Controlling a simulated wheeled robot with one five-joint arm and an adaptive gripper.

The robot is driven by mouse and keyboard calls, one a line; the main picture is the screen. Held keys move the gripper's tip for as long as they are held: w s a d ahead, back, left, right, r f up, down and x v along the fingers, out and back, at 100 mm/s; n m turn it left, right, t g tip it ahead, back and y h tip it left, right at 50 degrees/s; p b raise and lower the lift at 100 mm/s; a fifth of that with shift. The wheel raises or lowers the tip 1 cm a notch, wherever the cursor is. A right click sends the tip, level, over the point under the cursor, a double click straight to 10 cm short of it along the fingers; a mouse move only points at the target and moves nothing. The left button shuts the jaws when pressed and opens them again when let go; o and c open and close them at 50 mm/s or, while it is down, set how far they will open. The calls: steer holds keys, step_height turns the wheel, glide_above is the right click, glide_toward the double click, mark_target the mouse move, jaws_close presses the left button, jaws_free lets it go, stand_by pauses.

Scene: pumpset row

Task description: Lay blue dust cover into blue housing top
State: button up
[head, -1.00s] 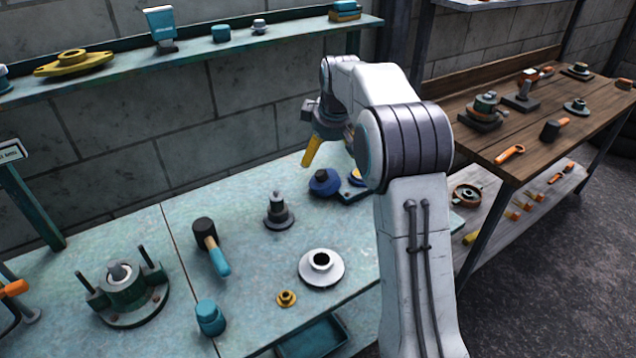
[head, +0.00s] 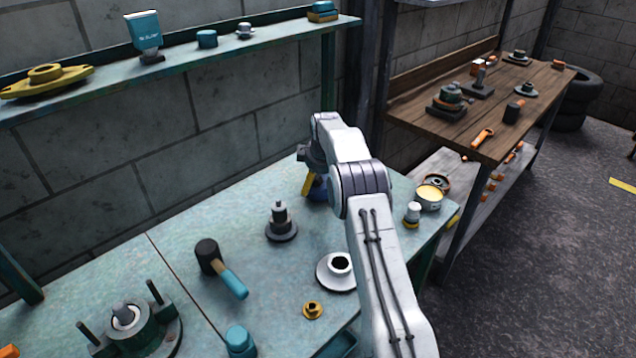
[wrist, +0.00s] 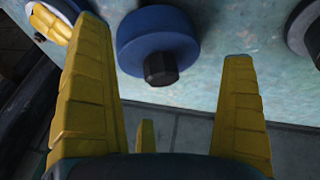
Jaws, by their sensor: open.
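The blue dust cover, a round blue disc with a black knob (wrist: 150,28), lies on the bench below my gripper (wrist: 165,48). My gripper is open, its yellow fingers either side of the cover in the wrist view, with a gap on the right. I cannot tell whether they touch it. In the head view my gripper (head: 309,185) hides most of the cover (head: 321,190). My arm hides that spot in the head view.
A shelf (head: 190,65) runs above.

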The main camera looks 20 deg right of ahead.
mark_target(318, 178)
steer(key=p+x, duration=0.2)
steer(key=shift+w+d+f+p, duration=0.1)
steer(key=shift+f+p, duration=0.05)
steer(key=shift+p, duration=0.15)
steer(key=shift+p+x, duration=0.6)
steer(key=shift+x, duration=0.55)
steer(key=c, duration=1)
